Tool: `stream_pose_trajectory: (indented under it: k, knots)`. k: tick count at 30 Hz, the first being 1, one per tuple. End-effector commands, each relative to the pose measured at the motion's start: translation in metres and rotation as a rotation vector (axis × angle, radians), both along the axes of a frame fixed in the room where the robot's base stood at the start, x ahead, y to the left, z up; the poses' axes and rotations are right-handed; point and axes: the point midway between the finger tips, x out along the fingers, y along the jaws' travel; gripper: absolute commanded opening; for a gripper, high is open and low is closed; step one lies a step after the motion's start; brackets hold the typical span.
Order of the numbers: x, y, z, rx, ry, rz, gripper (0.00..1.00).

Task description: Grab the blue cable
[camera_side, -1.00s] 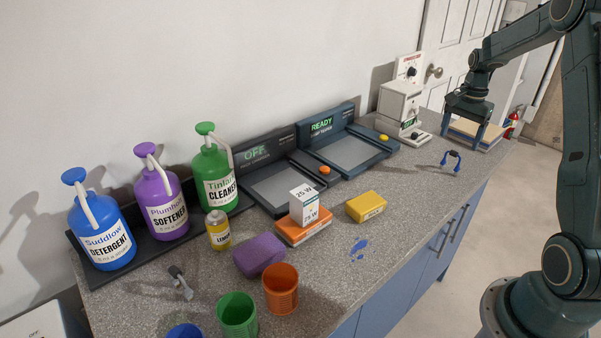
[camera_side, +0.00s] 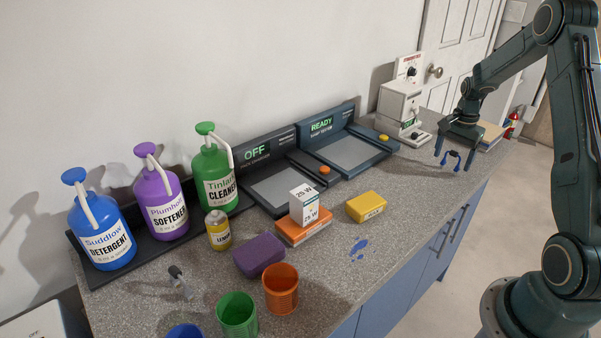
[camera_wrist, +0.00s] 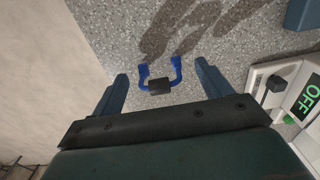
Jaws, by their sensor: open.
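The blue cable (camera_side: 441,160) is a small arch with blue ends and a dark middle. It stands on the counter near its front edge, at the right in the side view. In the wrist view the cable (camera_wrist: 145,74) lies between the two fingers, its dark middle nearest the gripper. My gripper (camera_side: 457,153) is open, pointing down over the cable, with one finger on each side. In the wrist view my gripper (camera_wrist: 160,86) shows gaps between each finger and the cable.
A white box device with a dial (camera_side: 401,103) stands behind my gripper. A ready-lit lamp tester (camera_side: 350,150) is to its left. A yellow box (camera_side: 366,206), blue spill (camera_side: 358,248), bottles and cups lie farther left. The counter left of the cable is clear.

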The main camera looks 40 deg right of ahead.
Motion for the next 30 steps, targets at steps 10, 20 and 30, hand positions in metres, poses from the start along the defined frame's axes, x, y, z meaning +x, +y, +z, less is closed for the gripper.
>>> stream_pose_trajectory:
  k: [10,20,30]
  knots:
    - [-0.0001,0.0001,-0.0071,0.000,0.000,0.000,0.78]
    - [-0.0001,0.0001,-0.0070,0.000,0.000,0.000,0.68]
    - [-0.0001,0.0000,-0.0068,0.000,0.000,0.000,0.29]
